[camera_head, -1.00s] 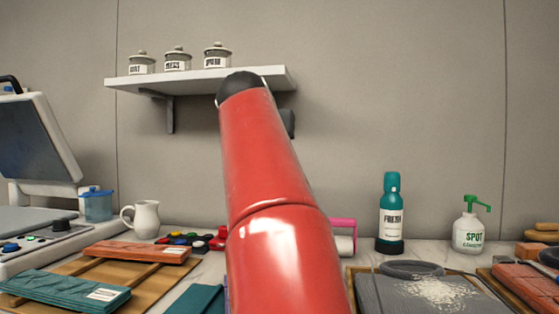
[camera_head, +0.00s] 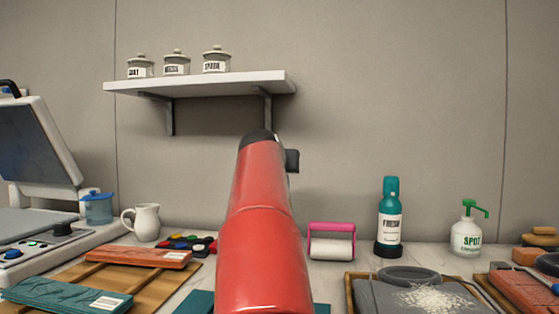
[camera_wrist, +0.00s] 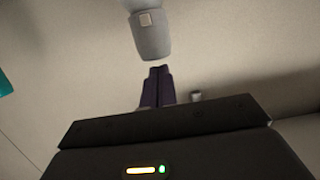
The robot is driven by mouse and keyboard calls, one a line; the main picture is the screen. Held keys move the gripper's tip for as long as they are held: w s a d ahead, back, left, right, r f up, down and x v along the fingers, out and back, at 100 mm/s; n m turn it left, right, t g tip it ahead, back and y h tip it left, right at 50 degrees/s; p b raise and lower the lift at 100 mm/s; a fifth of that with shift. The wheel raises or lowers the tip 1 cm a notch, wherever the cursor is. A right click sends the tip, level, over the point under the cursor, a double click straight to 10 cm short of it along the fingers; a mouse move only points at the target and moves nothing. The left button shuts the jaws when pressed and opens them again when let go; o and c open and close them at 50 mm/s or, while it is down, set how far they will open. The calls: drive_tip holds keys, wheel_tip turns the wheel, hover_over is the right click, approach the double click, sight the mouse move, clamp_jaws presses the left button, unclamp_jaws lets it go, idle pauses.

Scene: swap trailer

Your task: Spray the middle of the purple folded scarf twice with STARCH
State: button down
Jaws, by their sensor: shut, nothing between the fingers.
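My gripper (camera_wrist: 159,70) shows in the wrist view with its two dark purple fingers close together, shut and empty. In the head view it is hidden behind my red arm. I see no purple folded scarf and no bottle that reads STARCH in either view. A teal bottle (camera_head: 390,221), its label seemingly FRESH, stands upright on the counter right of my arm. A white pump bottle marked SPOT (camera_head: 467,236) with a green nozzle stands further right. A pale grey object (camera_wrist: 151,36), which I cannot identify, is ahead of the fingertips in the wrist view.
A pink-handled lint roller (camera_head: 332,247) lies right of my arm. A grey cloth with white powder (camera_head: 432,299) lies in front. Orange (camera_head: 139,256) and teal (camera_head: 67,296) folded cloths lie left, near a white jug (camera_head: 146,222). A wall shelf (camera_head: 195,82) holds labelled jars.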

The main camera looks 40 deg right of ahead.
drive_tip(key=shift+f, duration=0.2)
drive_tip(key=shift+f+b, duration=0.95)
drive_tip(key=shift+b, duration=0.2)
drive_tip(key=shift+r+p, duration=0.5)
drive_tip(key=shift+p, duration=0.1)
drive_tip(key=s+a+r+b, duration=0.2)
drive_tip(key=s+a+r, duration=0.4)
drive_tip(key=a, duration=0.1)
drive_tip(key=shift+s+a, duration=0.25)
